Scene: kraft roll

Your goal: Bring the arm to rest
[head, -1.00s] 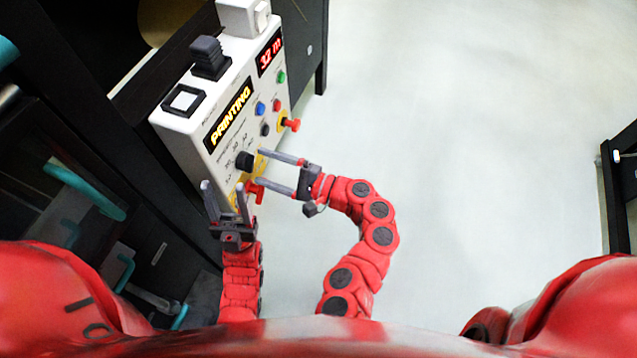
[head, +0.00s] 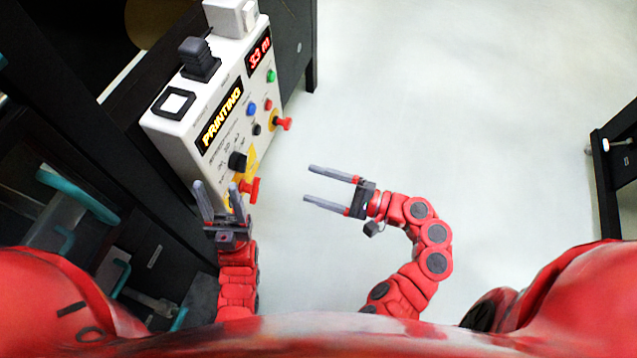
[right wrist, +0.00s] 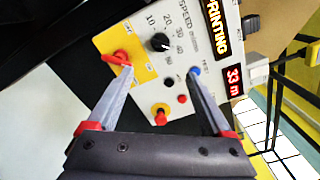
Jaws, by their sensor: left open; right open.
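My right gripper (head: 331,187) is open and empty over the pale floor, to the right of the control box and apart from it. My left gripper (head: 217,200) is open, with its fingers pointing up the picture, close to the lower end of the box. The white control box (head: 172,138) has a lit sign reading PRINTING and a red display reading 33 m. Its black speed knob (head: 237,161) and red switch on a yellow plate (head: 251,188) are clear of my right gripper. In the right wrist view the panel (right wrist: 178,68) lies beyond the open fingers.
A dark machine frame (head: 300,40) stands behind the box. Teal handles (head: 80,195) show at the lower left. A dark stand (head: 612,160) is at the right edge. The pale floor (head: 450,100) between is clear.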

